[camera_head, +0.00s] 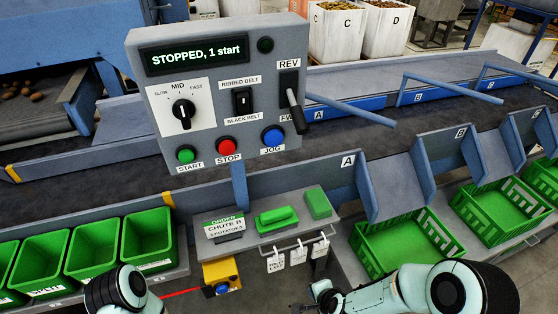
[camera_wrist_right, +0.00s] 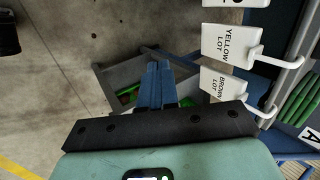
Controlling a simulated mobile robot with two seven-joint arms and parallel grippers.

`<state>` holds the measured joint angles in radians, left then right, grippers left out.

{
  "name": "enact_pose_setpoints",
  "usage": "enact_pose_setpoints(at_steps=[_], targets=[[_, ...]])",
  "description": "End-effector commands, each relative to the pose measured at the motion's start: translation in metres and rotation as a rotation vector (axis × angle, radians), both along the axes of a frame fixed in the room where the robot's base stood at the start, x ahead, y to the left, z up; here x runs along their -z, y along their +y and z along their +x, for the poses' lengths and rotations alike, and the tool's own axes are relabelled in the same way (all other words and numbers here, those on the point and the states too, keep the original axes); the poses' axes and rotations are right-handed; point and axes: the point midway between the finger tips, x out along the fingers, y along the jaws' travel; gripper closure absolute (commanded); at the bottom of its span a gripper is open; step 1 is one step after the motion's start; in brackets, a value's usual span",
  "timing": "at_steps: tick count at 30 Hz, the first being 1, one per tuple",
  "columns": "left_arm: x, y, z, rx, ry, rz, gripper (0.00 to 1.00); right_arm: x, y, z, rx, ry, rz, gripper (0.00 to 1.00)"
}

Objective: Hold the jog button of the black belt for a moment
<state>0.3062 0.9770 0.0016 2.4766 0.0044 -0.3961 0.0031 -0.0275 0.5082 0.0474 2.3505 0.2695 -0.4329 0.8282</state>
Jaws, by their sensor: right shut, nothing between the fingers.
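A black selector (camera_head: 243,101) sits between the labels "RIBBED BELT" and "BLACK BELT". The dark belt (camera_head: 390,125) runs behind the panel. My right gripper (camera_head: 325,293) is low, well below the panel; its fingers (camera_wrist_right: 156,85) are shut and empty. My left arm shows at lower left, its gripper out of view.
A REV lever (camera_head: 293,108) sticks out at the panel's right. Below are a shelf (camera_head: 290,232) with green blocks, hanging lot tags (camera_head: 297,253), and a yellow box (camera_head: 221,272) with a blue button. Green crates (camera_head: 405,245) stand right, green bins (camera_head: 93,245) left.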

Motion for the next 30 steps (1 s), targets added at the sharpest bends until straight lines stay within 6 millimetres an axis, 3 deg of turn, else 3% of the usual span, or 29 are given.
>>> enact_pose_setpoints(at_steps=[1,3,5,6,9,13,15,18,30], targets=[[0.014,0.000,-0.003,-0.001,-0.001,0.000,0.57,-0.042,0.014,0.030,0.130,-0.101,0.106,1.00],[0.024,0.000,-0.003,-0.002,-0.004,0.002,0.57,-0.109,0.031,0.058,0.318,-0.204,0.307,1.00],[0.032,0.000,-0.003,-0.003,-0.008,0.003,0.57,-0.168,0.045,0.070,0.454,-0.270,0.510,1.00],[0.036,0.000,-0.003,-0.004,-0.010,0.004,0.57,-0.206,0.052,0.073,0.531,-0.302,0.652,1.00],[0.047,0.001,-0.003,-0.005,-0.013,0.005,0.57,-0.292,0.062,0.066,0.673,-0.332,0.999,1.00],[0.055,0.000,-0.003,-0.006,-0.016,0.005,0.57,-0.370,0.064,0.045,0.767,-0.300,1.355,1.00],[0.058,0.000,-0.003,-0.006,-0.017,0.005,0.57,-0.395,0.063,0.035,0.793,-0.275,1.479,1.00],[0.059,0.000,-0.002,-0.007,-0.018,0.005,0.57,-0.414,0.060,0.027,0.811,-0.247,1.577,1.00],[0.058,0.000,-0.002,-0.007,-0.019,0.004,0.57,-0.418,0.061,0.028,0.817,-0.238,1.597,1.00]])
